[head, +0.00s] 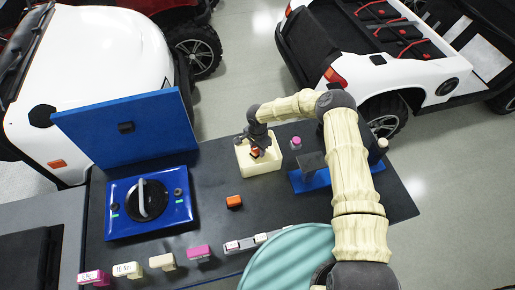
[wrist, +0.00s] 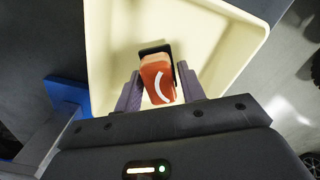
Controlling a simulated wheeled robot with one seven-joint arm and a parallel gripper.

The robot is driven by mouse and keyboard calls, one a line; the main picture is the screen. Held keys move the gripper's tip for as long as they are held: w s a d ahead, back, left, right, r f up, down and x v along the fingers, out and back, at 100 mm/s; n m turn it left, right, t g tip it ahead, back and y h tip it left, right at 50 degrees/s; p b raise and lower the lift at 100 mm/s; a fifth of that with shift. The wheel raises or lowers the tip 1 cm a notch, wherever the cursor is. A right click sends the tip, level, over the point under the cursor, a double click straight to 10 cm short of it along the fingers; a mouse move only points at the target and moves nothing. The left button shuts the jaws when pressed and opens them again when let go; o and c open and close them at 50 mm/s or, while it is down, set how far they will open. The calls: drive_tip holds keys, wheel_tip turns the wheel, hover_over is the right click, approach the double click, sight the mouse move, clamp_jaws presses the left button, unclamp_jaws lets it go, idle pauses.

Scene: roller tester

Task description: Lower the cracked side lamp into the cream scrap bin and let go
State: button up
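The cracked side lamp (wrist: 158,82) is an orange block with a black base and a white curved mark on its face. My gripper (wrist: 159,88) has a finger on each side of the lamp and appears shut on it. The lamp is over the inside of the cream scrap bin (wrist: 97,50); I cannot tell whether it touches the bin floor. In the head view my gripper (head: 258,150) points down into the cream scrap bin (head: 265,168), with the lamp (head: 255,153) partly hidden by the fingers.
A second orange lamp (head: 233,202) lies on the dark table in front of the bin. A blue tester with a black dial (head: 150,205) stands left, with its raised blue panel (head: 125,128) behind. A blue stand (head: 312,178) is right of the bin. Several labelled blocks line the front edge.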

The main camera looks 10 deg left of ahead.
drive_tip(key=shift+o, duration=1.1)
drive_tip(key=shift+r, duration=0.3)
wheel_tip(320, 180, up, 17)
drive_tip(key=b, duration=0.6)
wheel_tip(320, 180, up, 6)
drive_tip(key=p, duration=0.3)
drive_tip(key=shift+f, duration=0.1)
